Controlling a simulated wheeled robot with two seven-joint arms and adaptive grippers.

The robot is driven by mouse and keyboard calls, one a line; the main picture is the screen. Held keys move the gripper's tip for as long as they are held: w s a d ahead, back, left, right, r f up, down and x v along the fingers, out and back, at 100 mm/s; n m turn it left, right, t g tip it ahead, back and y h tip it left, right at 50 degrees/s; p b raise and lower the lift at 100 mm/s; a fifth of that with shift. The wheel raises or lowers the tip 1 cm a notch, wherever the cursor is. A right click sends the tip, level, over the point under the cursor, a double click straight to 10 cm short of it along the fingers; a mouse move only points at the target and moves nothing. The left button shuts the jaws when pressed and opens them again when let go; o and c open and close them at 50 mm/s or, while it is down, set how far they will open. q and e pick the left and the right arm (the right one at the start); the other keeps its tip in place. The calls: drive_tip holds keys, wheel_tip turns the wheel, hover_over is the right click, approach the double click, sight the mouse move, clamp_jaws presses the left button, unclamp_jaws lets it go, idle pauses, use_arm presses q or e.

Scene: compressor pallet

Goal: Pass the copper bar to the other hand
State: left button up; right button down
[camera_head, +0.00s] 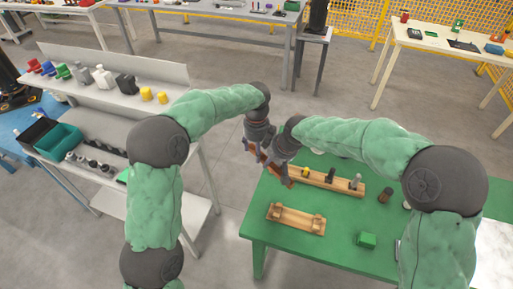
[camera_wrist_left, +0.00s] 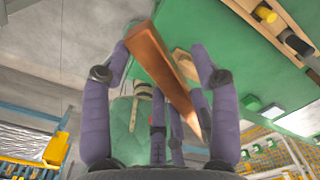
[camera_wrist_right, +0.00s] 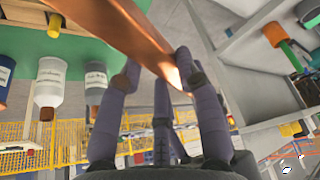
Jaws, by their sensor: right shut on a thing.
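My left gripper (camera_head: 251,146) is at the bar's left part, close beside the right one. In the left wrist view the bar (camera_wrist_left: 165,68) passes between the left fingers (camera_wrist_left: 163,62), which are spread wide with a gap beside the bar. The contact points are partly hidden in the head view.
The green table (camera_head: 345,230) carries a wooden stand (camera_head: 296,219), a wooden rack (camera_head: 332,181) with small parts and a green block (camera_head: 366,239). A grey shelf bench (camera_head: 180,215) with bottles and bins stands at left. Floor shows between bench and table.

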use_arm(q)
clamp_jaws()
drive_tip(key=shift+d, duration=0.1)
use_arm(e)
drive_tip(key=c, duration=0.8)
unclamp_jaws()
drive_tip(key=shift+r, duration=0.1)
